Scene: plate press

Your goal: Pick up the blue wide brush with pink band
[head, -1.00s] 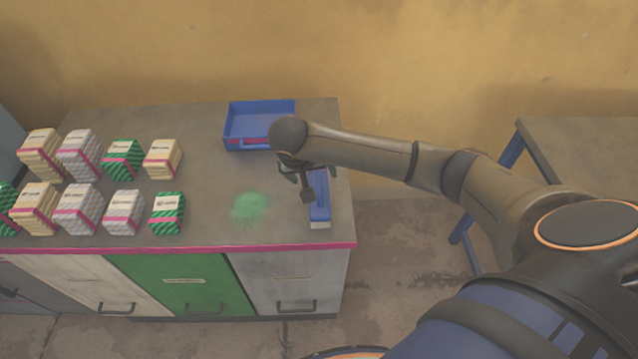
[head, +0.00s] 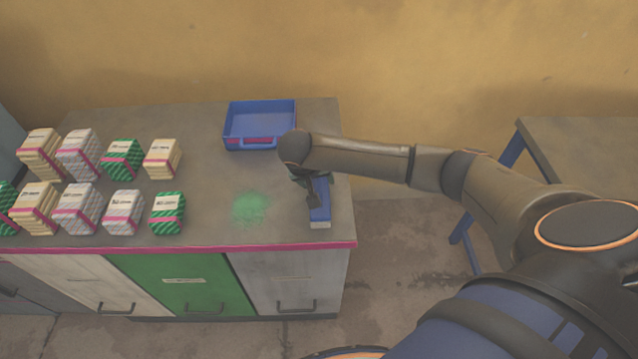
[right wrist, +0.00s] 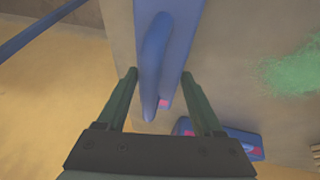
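The blue wide brush (head: 320,208) lies on the grey worktop near its right end, partly hidden by my right gripper. In the right wrist view its blue body (right wrist: 178,30) and raised handle (right wrist: 154,60) show, with a small pink patch near the handle's end. My right gripper (head: 309,185) is over the brush. In the right wrist view its two fingers (right wrist: 159,74) are apart, one on each side of the handle, with gaps visible. The pink band is mostly hidden. My left gripper is not in view.
A blue tray (head: 231,131) stands behind the brush. Green powder (head: 250,208) lies on the worktop to the left. Several wrapped stacks (head: 122,212) fill the worktop's left side. Another table (head: 590,150) stands at the right, across a floor gap.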

